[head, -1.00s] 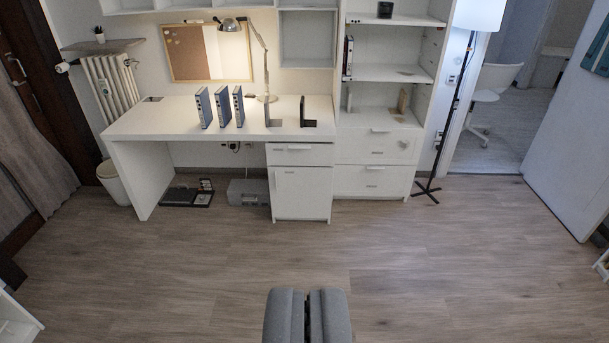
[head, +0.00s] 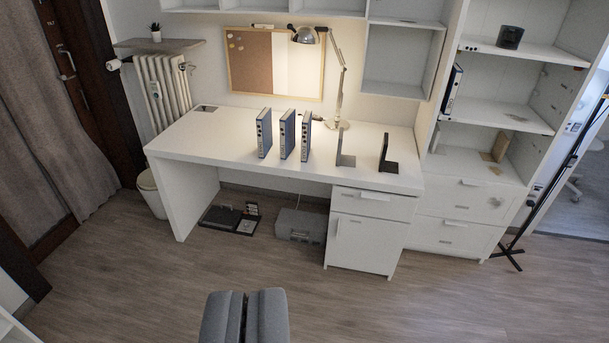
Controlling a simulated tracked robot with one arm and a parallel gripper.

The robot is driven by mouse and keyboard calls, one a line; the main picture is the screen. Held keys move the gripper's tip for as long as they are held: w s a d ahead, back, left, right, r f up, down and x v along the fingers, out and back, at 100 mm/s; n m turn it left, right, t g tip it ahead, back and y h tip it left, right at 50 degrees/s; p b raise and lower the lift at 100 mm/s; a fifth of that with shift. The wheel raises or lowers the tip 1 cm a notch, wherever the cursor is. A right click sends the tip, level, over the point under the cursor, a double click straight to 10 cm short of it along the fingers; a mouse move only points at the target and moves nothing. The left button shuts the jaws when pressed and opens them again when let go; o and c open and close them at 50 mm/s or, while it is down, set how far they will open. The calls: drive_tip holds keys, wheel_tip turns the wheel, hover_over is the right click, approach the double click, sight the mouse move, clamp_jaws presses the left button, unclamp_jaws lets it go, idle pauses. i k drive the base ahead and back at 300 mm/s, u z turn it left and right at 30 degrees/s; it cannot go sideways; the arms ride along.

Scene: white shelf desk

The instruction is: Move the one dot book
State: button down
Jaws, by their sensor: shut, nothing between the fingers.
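Three upright blue books stand apart on the white desk (head: 220,148): a left book (head: 264,133), a middle book (head: 287,134) and a right book (head: 305,136). Another dark blue book (head: 452,90) stands at the left side of an open shelf to the right. Dots on the spines are too small to tell, so I cannot say which is the one dot book. My gripper (head: 244,312) is shut and empty at the bottom of the picture, over the floor in front of the desk and far from all the books.
A drawer cabinet (head: 362,232) is under the desk's right end. A black floor stand (head: 508,250) is at right. The floor ahead is clear.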

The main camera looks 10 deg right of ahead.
sight(457, 74)
drive_tip(key=u, duration=0.05)
drive_tip(key=i, duration=1.35)
drive_tip(key=z, duration=0.3)
drive_tip(key=i, duration=1.3)
drive_tip(key=z, duration=0.7)
drive_tip(key=i, duration=1.2)
drive_tip(key=z, duration=0.4)
